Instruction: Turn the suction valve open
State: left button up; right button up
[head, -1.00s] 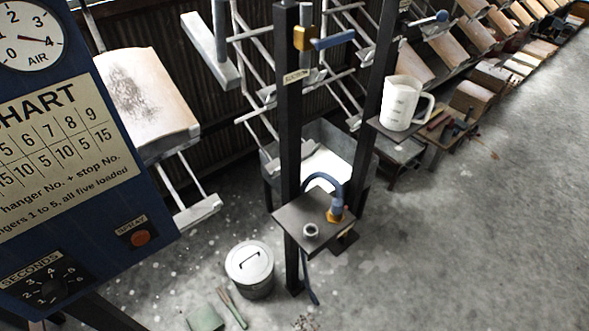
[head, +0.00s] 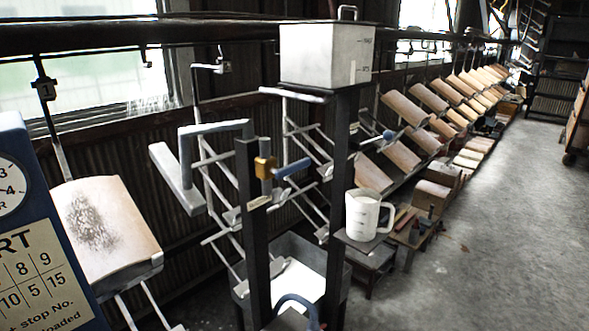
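A brass valve body (head: 265,167) with a blue lever handle (head: 293,168) sits near the top of the left dark post (head: 254,235). The handle points out to the right, roughly level and across the post. A small label plate (head: 258,202) is fixed just below the valve; its lettering is too small to read. A second lever with a blue ball end (head: 388,134) sticks out from the right dark post. I cannot tell from lettering which one is the suction valve. Neither of my grippers is in view.
A white tank (head: 325,56) tops the right post. A white jug (head: 364,214) stands on a small shelf beside that post. A blue control cabinet (head: 40,245) is at the left edge. Hanger racks stand behind the posts. The floor at right is clear.

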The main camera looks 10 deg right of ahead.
aim_at(286, 171)
jog(key=u, duration=0.55)
jog(key=l+u, duration=0.35)
jog(key=u, duration=0.15)
jog(key=l+u, duration=0.8)
jog(key=u, duration=0.15)
jog(key=k+l+u, duration=0.15)
jog(key=l+u, duration=0.3)
jog(key=j, duration=0.1)
